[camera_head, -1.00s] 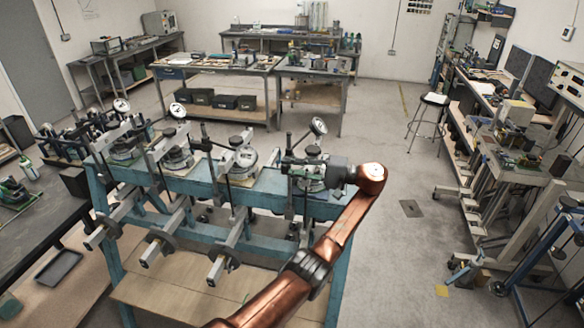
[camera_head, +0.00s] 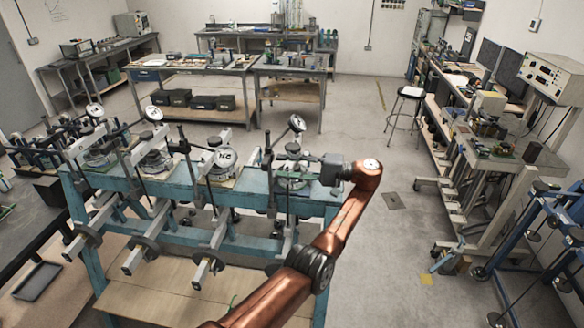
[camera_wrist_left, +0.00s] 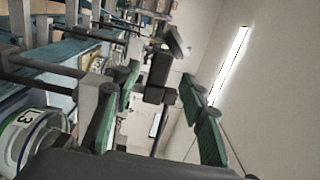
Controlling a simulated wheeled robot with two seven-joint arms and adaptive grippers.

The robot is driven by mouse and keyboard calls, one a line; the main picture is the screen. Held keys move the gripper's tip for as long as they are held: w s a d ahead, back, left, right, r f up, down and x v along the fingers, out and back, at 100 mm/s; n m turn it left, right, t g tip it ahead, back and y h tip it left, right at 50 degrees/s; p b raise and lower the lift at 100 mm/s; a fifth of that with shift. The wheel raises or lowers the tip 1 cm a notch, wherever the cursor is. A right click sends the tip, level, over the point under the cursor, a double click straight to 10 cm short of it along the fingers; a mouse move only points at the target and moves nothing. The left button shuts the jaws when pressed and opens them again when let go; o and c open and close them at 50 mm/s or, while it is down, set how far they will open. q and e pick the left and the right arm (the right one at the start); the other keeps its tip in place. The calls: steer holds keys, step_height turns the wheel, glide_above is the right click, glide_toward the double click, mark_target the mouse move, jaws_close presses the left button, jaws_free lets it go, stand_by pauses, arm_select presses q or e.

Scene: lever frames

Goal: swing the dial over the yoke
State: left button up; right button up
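A round white dial (camera_head: 297,123) stands tilted on a stalk above the right end of the blue bench. In the left wrist view a dark round plate (camera_wrist_left: 177,42), likely this dial seen nearly edge-on, sits above a black block (camera_wrist_left: 160,75). My left gripper (camera_head: 300,172) reaches in from the right, just below the dial. Its green finger pads stand well apart in the left wrist view (camera_wrist_left: 162,100), with the black block seen between and beyond them. I see no contact. I cannot single out the yoke; the gripper partly hides that station. My right gripper is not in view.
Similar stations with dials, upright rods and long levers line the blue bench (camera_head: 170,188) to the left. Open floor (camera_head: 385,240) lies right of the bench, before a cluttered workbench (camera_head: 500,160).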

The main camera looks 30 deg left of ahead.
arm_select(q)
steer(key=v, duration=0.2)
steer(key=shift+w+d, duration=0.15)
steer(key=shift+d, duration=0.2)
stand_by(0.6)
